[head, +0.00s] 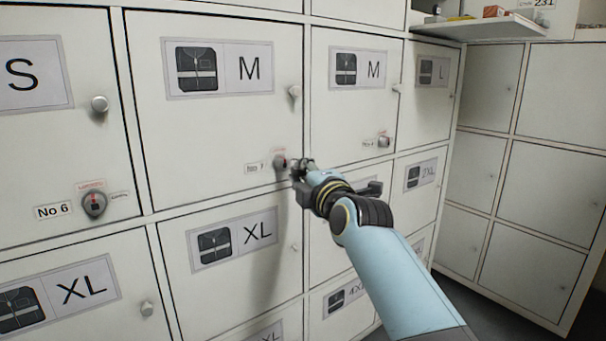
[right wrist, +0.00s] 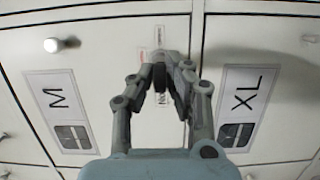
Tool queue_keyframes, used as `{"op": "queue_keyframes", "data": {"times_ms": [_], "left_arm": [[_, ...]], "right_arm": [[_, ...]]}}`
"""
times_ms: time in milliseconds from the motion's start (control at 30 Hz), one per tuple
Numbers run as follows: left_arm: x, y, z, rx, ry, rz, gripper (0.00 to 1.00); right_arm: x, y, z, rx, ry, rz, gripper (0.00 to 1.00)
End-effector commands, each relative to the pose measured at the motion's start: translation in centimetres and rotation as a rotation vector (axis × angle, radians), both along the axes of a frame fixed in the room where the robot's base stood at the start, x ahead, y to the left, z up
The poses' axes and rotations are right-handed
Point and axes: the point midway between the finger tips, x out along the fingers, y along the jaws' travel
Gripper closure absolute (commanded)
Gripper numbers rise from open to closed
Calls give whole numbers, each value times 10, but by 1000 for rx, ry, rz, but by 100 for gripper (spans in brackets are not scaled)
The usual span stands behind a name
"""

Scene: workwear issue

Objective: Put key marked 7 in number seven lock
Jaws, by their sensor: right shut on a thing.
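The number seven lock (head: 280,162) is a small round lock at the lower right of an M locker door, beside a "No 7" label (head: 254,168). My right gripper (head: 301,168) is right at this lock, its fingers pointing at the door. In the right wrist view the fingers (right wrist: 160,82) are closed on a small dark piece (right wrist: 159,74), which I take to be the key. Its marking cannot be read, and the fingers hide most of it. I cannot tell whether the key is inside the lock. My left gripper is not in view.
The No 6 lock (head: 95,204) is on the door to the left, and another lock (head: 384,141) is on the M door to the right. Door knobs (head: 295,92) stick out slightly. A shelf (head: 480,27) juts out at the upper right.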

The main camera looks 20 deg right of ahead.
Motion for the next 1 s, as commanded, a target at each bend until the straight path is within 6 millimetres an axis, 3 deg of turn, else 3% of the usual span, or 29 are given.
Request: {"op": "queue_keyframes", "data": {"times_ms": [1000], "left_arm": [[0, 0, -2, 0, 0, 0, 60]], "right_arm": [[7, 3, 0, 0, -1, 0, 100]]}}
